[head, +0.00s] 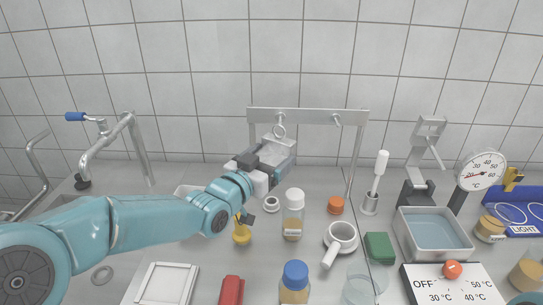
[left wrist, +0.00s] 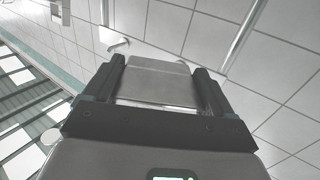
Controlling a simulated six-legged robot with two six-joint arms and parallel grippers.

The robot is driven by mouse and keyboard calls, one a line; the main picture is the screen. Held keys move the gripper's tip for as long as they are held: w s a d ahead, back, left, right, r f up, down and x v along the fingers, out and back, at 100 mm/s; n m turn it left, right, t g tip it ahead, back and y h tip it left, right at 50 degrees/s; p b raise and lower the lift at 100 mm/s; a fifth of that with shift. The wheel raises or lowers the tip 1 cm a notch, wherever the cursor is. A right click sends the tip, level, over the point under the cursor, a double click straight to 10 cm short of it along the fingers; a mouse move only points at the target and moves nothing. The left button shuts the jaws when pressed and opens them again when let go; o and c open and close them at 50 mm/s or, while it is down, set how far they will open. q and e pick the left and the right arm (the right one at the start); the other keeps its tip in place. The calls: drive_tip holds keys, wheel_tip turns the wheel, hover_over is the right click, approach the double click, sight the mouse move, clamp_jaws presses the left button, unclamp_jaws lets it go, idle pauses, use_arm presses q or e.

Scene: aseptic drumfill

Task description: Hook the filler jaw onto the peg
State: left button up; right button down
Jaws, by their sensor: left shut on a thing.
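My left gripper (head: 268,160) is shut on the filler jaw (head: 283,149), a light grey block, in front of the rack. In the left wrist view the jaw (left wrist: 158,82) sits between the two dark fingers of my left gripper (left wrist: 160,88). A pale ring (head: 279,131) shows at the jaw's upper end, just below the left peg (head: 280,118) of the rack. I cannot tell whether the ring is around the peg or only in front of it. A second peg (head: 336,119) on the right is bare. My right gripper is not in view.
The metal rack (head: 308,114) stands before the tiled wall. A grey basin (head: 402,222) is further right. A tap (head: 122,123) stands at left.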

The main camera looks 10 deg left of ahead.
sight(269, 151)
use_arm(q)
drive_tip(key=shift+w+r, duration=0.1)
drive_tip(key=shift+r, duration=0.2)
drive_tip(key=shift+w+a+f+p, duration=0.15)
drive_tip(key=shift+w+p, duration=0.3)
drive_tip(key=shift+w, duration=0.15)
drive_tip(key=shift+w+a+f+p, duration=0.15)
drive_tip(key=shift+w+p, duration=0.25)
drive_tip(key=shift+w, duration=0.2)
drive_tip(key=shift+w+r+p, duration=0.15)
drive_tip(key=shift+w+p, duration=0.15)
drive_tip(key=shift+p, duration=0.15)
drive_tip(key=shift+w+a+f+p, duration=0.1)
drive_tip(key=shift+w+p, duration=0.3)
drive_tip(key=shift+w, duration=0.15)
drive_tip(key=shift+w+a+f+p, duration=0.1)
drive_tip(key=shift+w+p, duration=0.25)
drive_tip(key=shift+w, duration=0.15)
drive_tip(key=shift+w+a+f, duration=0.15)
drive_tip(key=shift+w+f, duration=0.15)
drive_tip(key=shift+w, duration=0.2)
drive_tip(key=shift+b, duration=0.3)
drive_tip(key=shift+w+f, duration=0.2)
drive_tip(key=shift+w, duration=0.05)
drive_tip(key=c, duration=0.4)
drive_tip(key=shift+c, duration=0.2)
